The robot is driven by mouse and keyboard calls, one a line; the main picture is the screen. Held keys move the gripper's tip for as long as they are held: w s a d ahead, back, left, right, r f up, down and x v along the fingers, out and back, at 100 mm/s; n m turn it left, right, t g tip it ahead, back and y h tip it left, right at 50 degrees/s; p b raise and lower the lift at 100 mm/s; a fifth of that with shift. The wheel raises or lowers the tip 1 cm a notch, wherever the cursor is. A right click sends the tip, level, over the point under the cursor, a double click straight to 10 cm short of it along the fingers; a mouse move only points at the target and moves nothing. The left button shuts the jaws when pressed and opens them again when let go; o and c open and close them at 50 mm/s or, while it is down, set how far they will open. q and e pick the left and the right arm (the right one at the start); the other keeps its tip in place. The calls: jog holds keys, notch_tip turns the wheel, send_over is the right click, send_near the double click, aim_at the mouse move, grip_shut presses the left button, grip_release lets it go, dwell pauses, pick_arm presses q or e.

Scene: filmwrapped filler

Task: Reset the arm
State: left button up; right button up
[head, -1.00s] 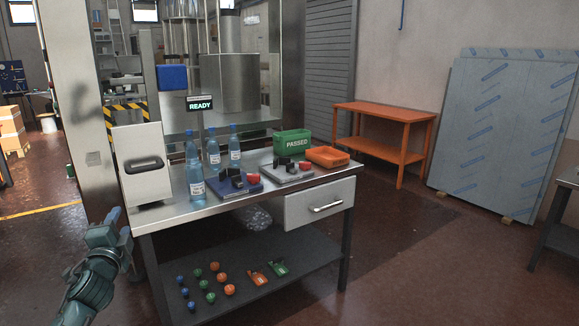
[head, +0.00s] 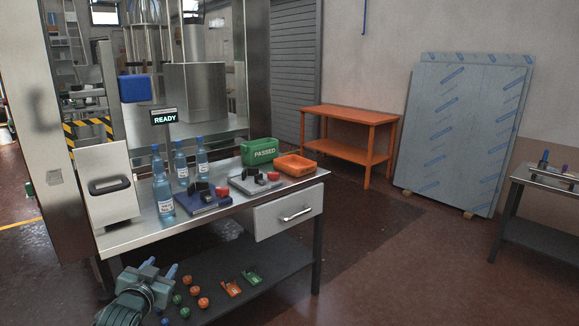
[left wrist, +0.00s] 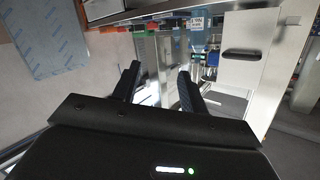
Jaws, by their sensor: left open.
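My left gripper (head: 160,270) is at the lower left of the head view, in front of the steel workbench (head: 240,207) and below its top. Its two fingers are apart with nothing between them. In the left wrist view the open fingers (left wrist: 158,88) point toward the bench, which appears turned over. The gap between them is empty. My right gripper is in neither view.
Several water bottles (head: 163,192), a blue fixture (head: 203,203), a grey fixture (head: 254,183), a green PASSED bin (head: 260,151) and an orange tray (head: 296,165) stand on the bench. Several coloured balls (head: 191,290) lie on its lower shelf. Open floor lies right.

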pick_arm(q)
jog(key=s+d+f+g+h, duration=0.1)
jog(key=s+d+f+g, duration=0.1)
jog(key=s+d+f, duration=0.45)
jog(key=s+d+f+g+h, duration=0.15)
jog(key=s+d+f, duration=0.25)
jog(key=s+f, duration=0.55)
jog(key=s+d+g, duration=0.1)
jog(key=s+d, duration=0.2)
jog(key=s, duration=0.6)
jog(key=s+d+f+g+h, duration=0.1)
jog(key=s+d, duration=0.2)
jog(key=s, duration=0.6)
jog(key=shift+s+f, duration=0.25)
